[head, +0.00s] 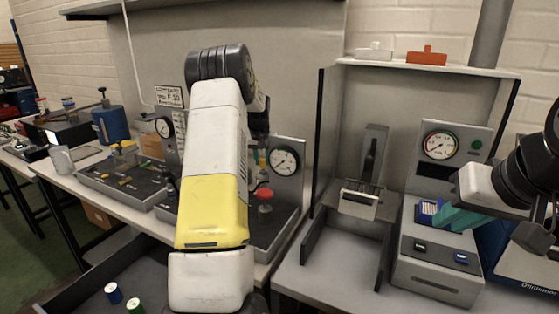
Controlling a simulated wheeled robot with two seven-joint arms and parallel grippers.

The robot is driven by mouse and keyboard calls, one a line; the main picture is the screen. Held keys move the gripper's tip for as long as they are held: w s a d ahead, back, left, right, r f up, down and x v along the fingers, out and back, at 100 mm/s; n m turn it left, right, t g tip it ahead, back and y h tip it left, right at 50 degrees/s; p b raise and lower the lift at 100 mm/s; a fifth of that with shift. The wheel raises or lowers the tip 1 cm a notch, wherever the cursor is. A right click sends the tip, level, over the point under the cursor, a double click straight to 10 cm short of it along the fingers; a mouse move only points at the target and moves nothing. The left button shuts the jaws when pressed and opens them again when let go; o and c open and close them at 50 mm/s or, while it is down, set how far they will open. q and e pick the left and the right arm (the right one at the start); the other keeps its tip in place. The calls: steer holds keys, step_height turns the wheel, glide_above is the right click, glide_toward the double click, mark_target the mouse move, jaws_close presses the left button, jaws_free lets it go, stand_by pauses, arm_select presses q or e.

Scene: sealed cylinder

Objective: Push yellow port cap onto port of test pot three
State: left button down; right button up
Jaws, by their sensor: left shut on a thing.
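My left gripper (261,158) is largely hidden behind my own white and yellow forearm. Its teal fingertips show below the black wrist, above a grey test stand with a round gauge (284,162). A small yellow patch, which looks like the yellow port cap (256,156), shows at these fingertips. The gripper is shut on it. A red-topped fitting (264,195) stands on the stand just below. I cannot tell which pot is number three, and the port is not clearly visible. My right gripper (446,217) has teal fingers beside a blue block on the right machine; its opening cannot be judged.
A grey machine with a gauge (440,145) stands at right, beside an empty grey bay (343,262). A red item (427,58) lies on the upper shelf.

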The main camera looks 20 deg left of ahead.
arm_select(q)
steer(key=shift+f, duration=0.6)
steer(key=c, duration=1.1)
jaws_free()
steer(key=shift+r, duration=0.1)
steer(key=v, duration=0.7)
steer(key=shift+s+r, duration=0.15)
steer(key=shift+r, duration=0.1)
